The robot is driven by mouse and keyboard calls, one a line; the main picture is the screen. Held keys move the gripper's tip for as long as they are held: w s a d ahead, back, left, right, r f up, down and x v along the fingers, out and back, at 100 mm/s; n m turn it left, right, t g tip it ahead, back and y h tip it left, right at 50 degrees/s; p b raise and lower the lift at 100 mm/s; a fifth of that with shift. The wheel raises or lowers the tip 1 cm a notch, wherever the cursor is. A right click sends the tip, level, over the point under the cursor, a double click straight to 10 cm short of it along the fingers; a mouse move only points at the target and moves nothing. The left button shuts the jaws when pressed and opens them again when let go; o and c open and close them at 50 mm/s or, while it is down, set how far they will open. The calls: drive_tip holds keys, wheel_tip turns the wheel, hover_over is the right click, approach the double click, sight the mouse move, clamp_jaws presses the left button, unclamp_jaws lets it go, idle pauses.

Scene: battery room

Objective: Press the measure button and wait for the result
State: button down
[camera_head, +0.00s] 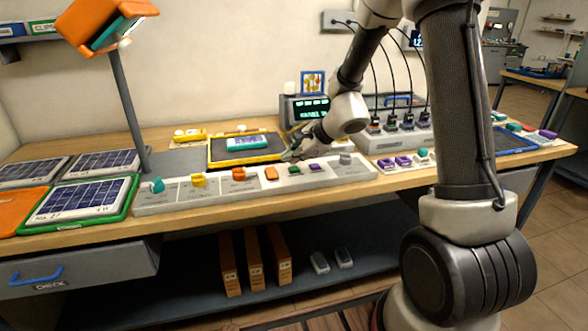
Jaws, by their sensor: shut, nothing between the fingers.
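A small grey instrument (286,112) with a lit green display stands at the back of the bench against the wall. Its display text is too small to read surely. My gripper (293,152) is shut and empty, low over the bench in front of the instrument. It lies beside the right edge of a yellow-rimmed dark tray (214,160). A teal-and-white block (248,143) lies on that tray. I cannot make out the measure button; my gripper and wrist cover part of the instrument's front. Whether the fingertips touch anything cannot be told.
A long pale rail (150,208) with several coloured pieces runs along the bench front. Right of my wrist stands a charger (405,140) with cables. Solar panels (80,200) lie at left, near a post with an orange lamp (100,22). Orange binders (254,262) stand on the lower shelf.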

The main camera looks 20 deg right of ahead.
sight(292, 169)
drive_tip(key=shift+f, duration=0.1)
idle(0.3)
drive_tip(key=shift+f, duration=0.35)
drive_tip(key=shift+f, duration=0.35)
idle(0.6)
drive_tip(key=shift+r, duration=0.8)
drive_tip(key=shift+r, duration=0.15)
drive_tip(key=shift+r, duration=2.35)
